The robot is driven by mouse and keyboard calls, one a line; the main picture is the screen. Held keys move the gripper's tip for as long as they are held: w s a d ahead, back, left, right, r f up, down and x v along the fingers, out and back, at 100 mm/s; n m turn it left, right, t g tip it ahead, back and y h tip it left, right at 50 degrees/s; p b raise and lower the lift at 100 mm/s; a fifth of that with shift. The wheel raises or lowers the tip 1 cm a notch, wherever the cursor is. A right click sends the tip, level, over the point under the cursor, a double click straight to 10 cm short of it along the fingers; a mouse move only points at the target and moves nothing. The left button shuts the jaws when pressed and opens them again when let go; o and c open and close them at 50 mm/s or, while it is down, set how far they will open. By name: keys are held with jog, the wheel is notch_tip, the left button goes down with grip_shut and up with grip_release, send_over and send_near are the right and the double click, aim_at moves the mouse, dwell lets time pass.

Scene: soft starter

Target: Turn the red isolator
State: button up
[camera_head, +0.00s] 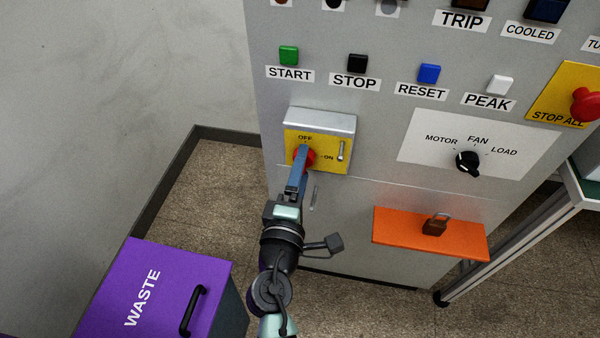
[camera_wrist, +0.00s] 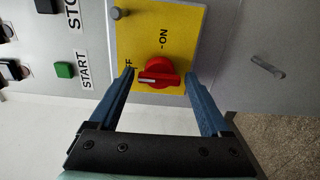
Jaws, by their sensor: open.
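The red isolator (camera_wrist: 158,74) is a round knob with a raised bar, on a yellow plate (camera_wrist: 150,20) marked OFF and ON. In the wrist view its bar lies crosswise, with one end towards OFF. In the head view the isolator (camera_head: 310,158) is partly hidden by my gripper (camera_head: 302,152). My gripper (camera_wrist: 160,80) is open, its two blue fingers on either side of the isolator near the bar's ends. Nothing is held between them. I cannot tell whether the tips touch the plate.
An orange ledge (camera_head: 430,240) with a padlock (camera_head: 435,225) is lower right. A purple waste bin (camera_head: 190,275) stands lower left.

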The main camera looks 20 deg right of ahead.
jog(key=b+v, duration=0.1)
jog(key=v, duration=1.2)
jog(key=shift+w+r, duration=0.1)
jog(key=w+a+r+m+t+y, duration=0.15)
jog(key=w+r+m, duration=0.3)
jog(key=r, duration=0.85)
jog(key=w+a+r+m+t+y, duration=0.1)
jog(key=w+r+m+t, duration=0.3)
jog(key=r, duration=0.9)
jog(key=s+a+r+m+t+y, duration=0.1)
jog(key=s+a+r+t+y, duration=0.15)
jog(key=r, duration=0.55)
jog(key=s+a+r+m+t+y, duration=0.1)
jog(key=s+r+t+y, duration=0.1)
jog(key=s+r, duration=0.35)
jog(key=s+a+r+m+t+y, duration=0.1)
jog(key=a+r+t+y, duration=0.15)
jog(key=r, duration=0.75)
notch_tip(320, 180, up, 21)
jog(key=p, duration=2.1)
